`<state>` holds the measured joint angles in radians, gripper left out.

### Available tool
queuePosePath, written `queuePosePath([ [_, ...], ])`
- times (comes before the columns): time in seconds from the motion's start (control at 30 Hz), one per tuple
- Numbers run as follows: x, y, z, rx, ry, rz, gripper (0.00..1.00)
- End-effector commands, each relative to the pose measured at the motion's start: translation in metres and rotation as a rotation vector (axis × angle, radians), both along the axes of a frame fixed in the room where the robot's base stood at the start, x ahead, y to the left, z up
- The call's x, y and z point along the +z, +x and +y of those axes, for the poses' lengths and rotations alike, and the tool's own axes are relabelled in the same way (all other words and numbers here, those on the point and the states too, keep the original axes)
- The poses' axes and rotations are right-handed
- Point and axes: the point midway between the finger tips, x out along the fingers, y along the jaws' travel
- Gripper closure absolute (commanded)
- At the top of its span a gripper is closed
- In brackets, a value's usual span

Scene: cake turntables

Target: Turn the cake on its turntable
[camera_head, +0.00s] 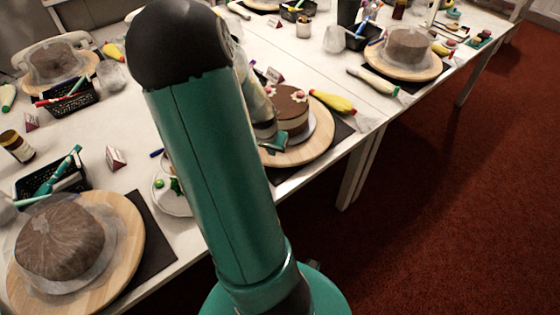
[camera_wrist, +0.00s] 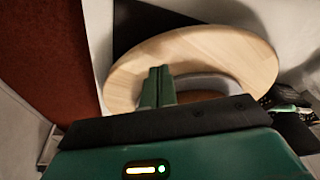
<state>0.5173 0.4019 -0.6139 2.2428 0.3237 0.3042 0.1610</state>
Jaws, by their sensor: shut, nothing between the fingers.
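The cake (camera_head: 291,110) has a brown top with pink and white decorations and a pale side band. It sits on a round wooden turntable (camera_head: 314,145) near the table's front edge, partly hidden behind my arm. In the wrist view the turntable's pale wooden top (camera_wrist: 215,40) curves around my gripper (camera_wrist: 158,74). The gripper's two green fingers are together with nothing between them, over the board beside the cake's white base (camera_wrist: 213,84). In the wrist view my gripper body hides most of the cake. I cannot tell whether the fingertips touch the board.
A black mat (camera_head: 343,131) lies under the turntable. Other turntables with covered brown cakes stand at the left front (camera_head: 60,240) and back right (camera_head: 408,46). Red carpet (camera_head: 450,220) is open in front.

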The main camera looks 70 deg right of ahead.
Motion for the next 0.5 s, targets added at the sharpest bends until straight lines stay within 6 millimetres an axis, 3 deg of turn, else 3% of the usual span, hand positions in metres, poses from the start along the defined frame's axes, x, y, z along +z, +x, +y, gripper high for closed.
queuePosePath([
  [0.5, -0.020, -0.001, 0.000, -0.001, 0.002, 0.001, 1.00],
])
